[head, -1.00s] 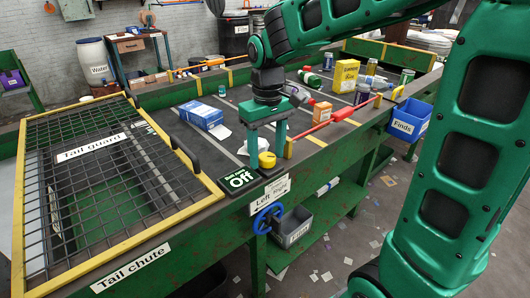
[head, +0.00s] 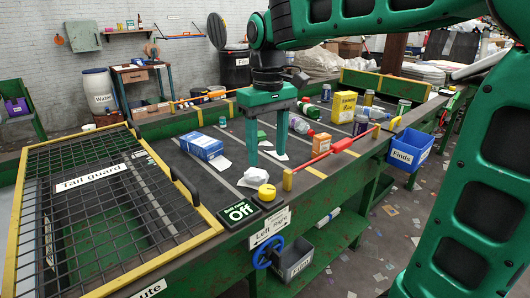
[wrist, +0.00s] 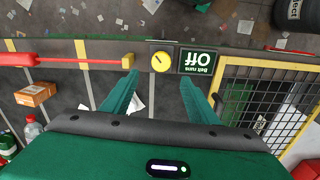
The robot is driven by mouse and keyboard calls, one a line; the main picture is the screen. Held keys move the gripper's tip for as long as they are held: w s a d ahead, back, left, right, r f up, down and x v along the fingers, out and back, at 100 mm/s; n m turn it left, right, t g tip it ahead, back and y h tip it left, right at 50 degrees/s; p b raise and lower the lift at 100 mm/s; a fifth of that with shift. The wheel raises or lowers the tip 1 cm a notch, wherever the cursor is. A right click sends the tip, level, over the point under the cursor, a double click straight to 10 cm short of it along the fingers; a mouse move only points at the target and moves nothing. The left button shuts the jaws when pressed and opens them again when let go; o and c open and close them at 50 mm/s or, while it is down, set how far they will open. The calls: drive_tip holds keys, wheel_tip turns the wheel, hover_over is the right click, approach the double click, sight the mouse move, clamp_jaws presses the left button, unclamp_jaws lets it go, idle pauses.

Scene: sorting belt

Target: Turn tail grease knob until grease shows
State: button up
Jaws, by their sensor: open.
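A round yellow knob (head: 267,191) sits on the near rail of the belt, beside the "Belt runs Off" sign (head: 238,211). In the wrist view the knob (wrist: 160,62) shows a small dark mark on its face, and I can make out no grease around it. My gripper (head: 267,158) points down, open and empty, above the belt side of the knob and apart from it. In the wrist view the knob lies just beyond the gap between my fingertips (wrist: 157,79). No label naming the knob is readable.
A blue handwheel (head: 268,252) is on the frame below, under a "Left / Right" label. The mesh tail guard (head: 95,182) lies at left. A red bar (head: 333,147) runs along the rail at right. Boxes, bottles, cans and a pale crumpled item (head: 255,177) lie on the belt.

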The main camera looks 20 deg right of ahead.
sight(267, 188)
drive_tip(key=shift+c, duration=1.3)
drive_tip(key=shift+s, duration=0.1)
wheel_tip(267, 188, down, 11)
drive_tip(key=shift+r, duration=0.1)
drive_tip(key=shift+c, duration=0.4)
drive_tip(key=c, duration=0.7)
